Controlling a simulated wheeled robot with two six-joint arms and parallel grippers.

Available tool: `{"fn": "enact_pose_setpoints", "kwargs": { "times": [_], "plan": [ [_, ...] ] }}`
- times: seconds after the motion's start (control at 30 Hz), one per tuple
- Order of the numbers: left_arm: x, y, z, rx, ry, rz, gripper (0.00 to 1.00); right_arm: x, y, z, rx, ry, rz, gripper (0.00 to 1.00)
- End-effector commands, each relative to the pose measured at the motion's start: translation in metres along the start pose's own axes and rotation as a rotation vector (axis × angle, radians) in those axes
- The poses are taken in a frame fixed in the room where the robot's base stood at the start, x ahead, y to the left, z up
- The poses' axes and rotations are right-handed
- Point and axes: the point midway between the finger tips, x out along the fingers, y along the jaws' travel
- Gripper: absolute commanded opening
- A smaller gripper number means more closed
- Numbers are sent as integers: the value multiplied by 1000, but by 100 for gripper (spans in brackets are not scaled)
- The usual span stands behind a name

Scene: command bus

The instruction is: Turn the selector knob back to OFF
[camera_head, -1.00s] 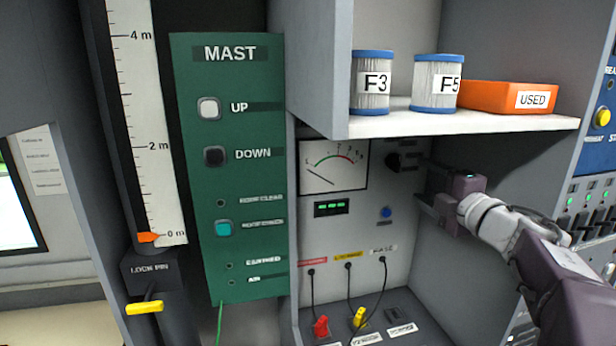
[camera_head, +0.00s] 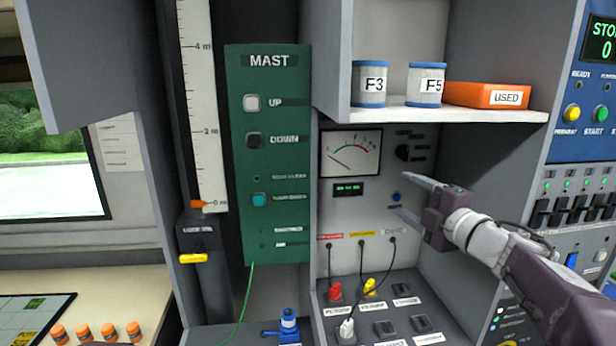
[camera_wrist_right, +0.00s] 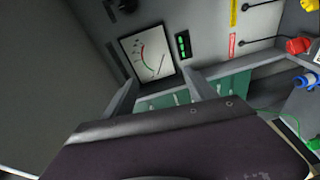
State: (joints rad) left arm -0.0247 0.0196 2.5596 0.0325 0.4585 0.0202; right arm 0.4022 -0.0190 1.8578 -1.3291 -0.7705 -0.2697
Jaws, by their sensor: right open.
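The black selector knob (camera_head: 402,152) is on the grey panel, right of the dial meter (camera_head: 351,152). Small labels around it are too blurred to read, so its setting cannot be told. My right gripper (camera_head: 401,195) is open and empty, below the knob and apart from it, with its fingers pointing left near the blue button (camera_head: 395,197). In the right wrist view, the open fingers (camera_wrist_right: 160,85) show with the meter (camera_wrist_right: 148,54) beyond them. A dark knob-like part (camera_wrist_right: 125,5) shows at the top edge. My left gripper is out of view.
A shelf (camera_head: 440,115) with two filter cans (camera_head: 371,84) and an orange USED bin (camera_head: 490,95) overhangs the panel. The green MAST panel (camera_head: 268,225) stands left. Cables with red (camera_head: 335,290) and yellow (camera_head: 369,287) plugs hang below. A switch console (camera_head: 580,140) stands right.

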Motion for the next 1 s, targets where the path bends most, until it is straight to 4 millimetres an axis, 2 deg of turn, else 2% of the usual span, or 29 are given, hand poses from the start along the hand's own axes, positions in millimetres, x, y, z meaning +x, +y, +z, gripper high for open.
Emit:
{"fn": "enact_pose_setpoints", "kwargs": {
  "times": [0.03, 0.17, 0.27, 0.33, 0.37, 0.4, 0.47, 0.5, 0.57, 0.6, 0.7, 0.8, 0.9, 1.0],
  "plan": [
    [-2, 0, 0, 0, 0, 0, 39, 9, -12, -14, 62, 15, -13, 65],
    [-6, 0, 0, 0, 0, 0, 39, 25, -63, -30, 312, -51, -77, 65],
    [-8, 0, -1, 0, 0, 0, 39, 24, -117, -31, 516, -169, -164, 65],
    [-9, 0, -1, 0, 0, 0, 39, 14, -163, -32, 663, -280, -246, 65],
    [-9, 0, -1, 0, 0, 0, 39, 6, -185, -32, 727, -337, -287, 65],
    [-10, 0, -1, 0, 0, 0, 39, -7, -215, -33, 815, -422, -347, 65],
    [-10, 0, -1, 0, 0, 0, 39, -35, -262, -35, 945, -568, -443, 65],
    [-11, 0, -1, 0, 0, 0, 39, -58, -292, -38, 1026, -673, -508, 65],
    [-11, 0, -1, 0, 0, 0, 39, -95, -330, -44, 1136, -829, -594, 65],
    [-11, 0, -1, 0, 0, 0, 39, -120, -350, -48, 1203, -932, -645, 65],
    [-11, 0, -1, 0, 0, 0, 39, -173, -384, -64, 1341, -1152, -746, 65],
    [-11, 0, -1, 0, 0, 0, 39, -206, -399, -80, 1432, -1302, -814, 65],
    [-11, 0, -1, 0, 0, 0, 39, -221, -402, -88, 1468, -1379, -849, 65],
    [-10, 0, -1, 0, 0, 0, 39, -222, -402, -88, 1471, -1390, -850, 65]
  ]
}}
